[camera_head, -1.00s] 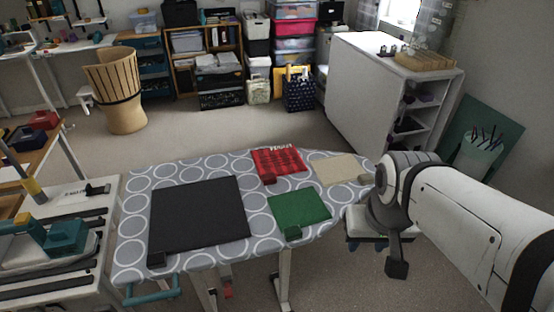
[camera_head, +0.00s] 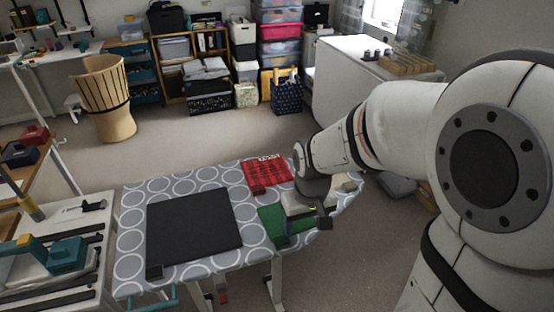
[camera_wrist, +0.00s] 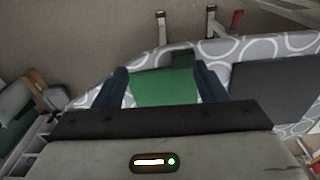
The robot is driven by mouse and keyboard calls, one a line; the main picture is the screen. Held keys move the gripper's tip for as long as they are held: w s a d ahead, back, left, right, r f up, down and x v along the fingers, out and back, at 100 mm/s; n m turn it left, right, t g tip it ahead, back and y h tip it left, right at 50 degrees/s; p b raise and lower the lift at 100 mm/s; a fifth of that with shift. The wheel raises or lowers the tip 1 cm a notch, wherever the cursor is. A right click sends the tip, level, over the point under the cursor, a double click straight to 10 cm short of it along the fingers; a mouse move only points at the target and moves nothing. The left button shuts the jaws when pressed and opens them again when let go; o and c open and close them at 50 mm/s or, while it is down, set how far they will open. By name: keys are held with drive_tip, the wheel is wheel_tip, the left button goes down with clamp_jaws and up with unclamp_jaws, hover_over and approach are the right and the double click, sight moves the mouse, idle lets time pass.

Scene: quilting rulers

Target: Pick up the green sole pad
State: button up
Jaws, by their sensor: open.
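The green sole pad (camera_head: 272,226) lies flat on the ironing board with grey-and-white circles (camera_head: 133,207), with a darker green block at its front edge. In the head view my gripper (camera_head: 322,219) hangs over the pad's right part and hides much of it. In the wrist view the green pad (camera_wrist: 165,88) shows between the two dark blue fingers of my gripper (camera_wrist: 163,84), its darker block at the far edge. The fingers are apart and hold nothing. I cannot tell how high they are above the pad.
A large black pad (camera_head: 193,229) lies left of the green one. A red patterned pad (camera_head: 266,175) lies behind it, and a beige pad (camera_head: 347,183) is partly hidden behind my arm. A side table with a teal machine (camera_head: 66,251) stands at the left.

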drive_tip(key=n+p, duration=0.1)
drive_tip(key=p, duration=0.1)
hover_over(283, 244)
wheel_tip(283, 244, down, 3)
drive_tip(key=shift+g, duration=0.4)
drive_tip(key=shift+f+p, duration=0.55)
drive_tip(key=shift+f, duration=3.55)
drive_tip(key=shift+c, duration=0.4)
drive_tip(key=c, duration=1)
